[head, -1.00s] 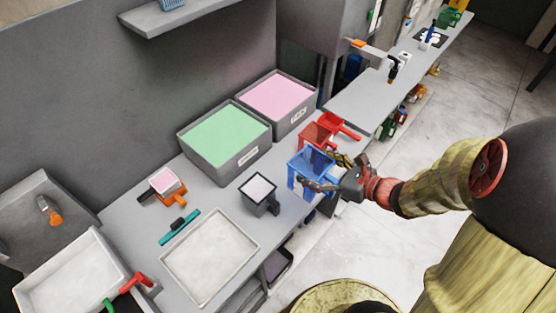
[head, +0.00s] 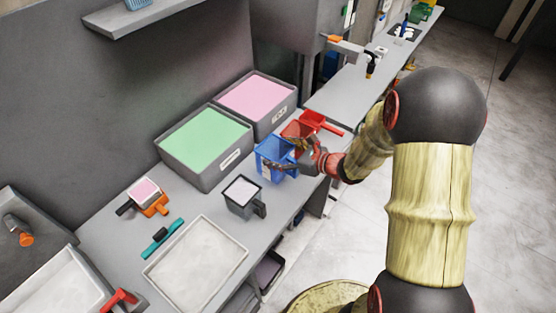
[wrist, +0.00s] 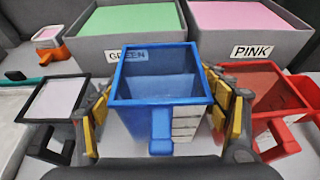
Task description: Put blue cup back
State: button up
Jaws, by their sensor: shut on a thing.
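The blue cup (head: 272,157) is a square, open-topped cup with a handle. In the wrist view the blue cup (wrist: 160,85) is upright between my fingers, its handle towards me, and looks empty inside. My gripper (head: 298,158) is shut on it, with yellow-padded fingers (wrist: 165,122) on both sides. The cup is at the bench in front of the green bin, between the dark grey cup and the red cup. I cannot tell whether its base touches the bench.
The green bin (head: 207,170) and pink bin (head: 284,115) stand behind. A red cup (head: 297,131) is close on the right, a dark grey cup (head: 238,209) on the left. An orange cup (head: 155,204), teal tool (head: 162,238) and white tray (head: 150,274) lie further left.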

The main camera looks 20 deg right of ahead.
aim_at(274, 148)
jog(key=shift+w+f+b, duration=0.15)
jog(key=shift+f+b, duration=0.15)
jog(key=shift+f, duration=0.65)
jog(key=shift+w+f+b, duration=0.15)
jog(key=shift+f+b, duration=0.1)
jog(key=shift+f, duration=0.65)
jog(key=shift+f, duration=0.2)
jog(key=o, duration=1.6)
jog(key=shift+o, duration=0.6)
jog(key=shift+r, duration=0.1)
